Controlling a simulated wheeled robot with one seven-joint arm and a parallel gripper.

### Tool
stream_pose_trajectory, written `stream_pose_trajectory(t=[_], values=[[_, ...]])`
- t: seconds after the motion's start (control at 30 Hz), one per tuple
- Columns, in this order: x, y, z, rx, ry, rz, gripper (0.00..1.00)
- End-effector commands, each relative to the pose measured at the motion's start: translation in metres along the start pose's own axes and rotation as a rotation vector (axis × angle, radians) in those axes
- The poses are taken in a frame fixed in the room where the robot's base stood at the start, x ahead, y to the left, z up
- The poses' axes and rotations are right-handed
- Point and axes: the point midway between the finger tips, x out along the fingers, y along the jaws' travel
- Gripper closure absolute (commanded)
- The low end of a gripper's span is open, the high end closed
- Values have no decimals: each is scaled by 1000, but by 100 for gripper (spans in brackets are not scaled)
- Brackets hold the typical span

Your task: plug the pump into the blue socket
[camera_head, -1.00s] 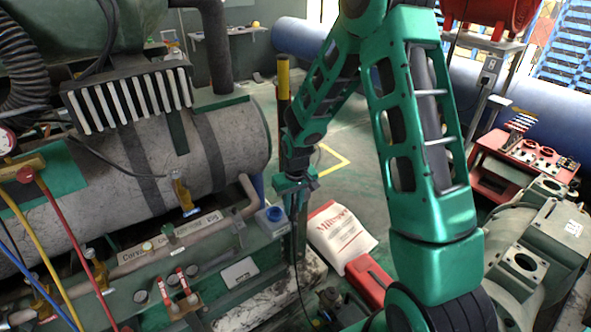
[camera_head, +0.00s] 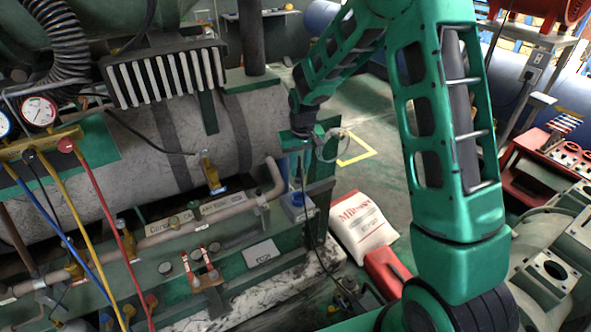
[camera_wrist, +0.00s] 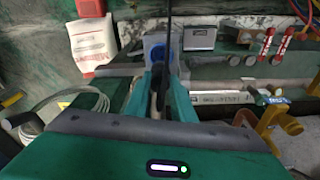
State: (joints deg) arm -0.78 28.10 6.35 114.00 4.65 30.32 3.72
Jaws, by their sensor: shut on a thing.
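The blue socket (camera_head: 297,198) sits on a pale box at the end of the green skid. It also shows in the wrist view (camera_wrist: 157,54), just beyond my fingertips. My gripper (camera_head: 303,148) is above the socket in the head view; its teal fingers (camera_wrist: 160,95) show in the wrist view. They are shut on a dark plug (camera_wrist: 157,104), mostly hidden between them. A black cord (camera_head: 318,245) hangs below the gripper toward a dark unit on the floor (camera_head: 346,296), which may be the pump. I cannot tell whether the plug touches the socket.
A grey tank (camera_head: 120,165) and pipework stand behind and left of the socket. Gauges with coloured hoses (camera_head: 40,112) are at the far left. A white bag (camera_head: 362,226) and a red box (camera_head: 385,270) are on the floor at right. A coiled cable (camera_wrist: 85,103) lies near my gripper.

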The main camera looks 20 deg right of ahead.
Motion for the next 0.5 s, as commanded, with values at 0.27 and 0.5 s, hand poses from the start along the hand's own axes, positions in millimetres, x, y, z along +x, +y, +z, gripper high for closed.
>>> stream_pose_trajectory(t=[0.27, 0.5], values=[[21, 0, 3, 0, -4, 0, 96], [46, -1, 6, -2, -4, 0, 96]])
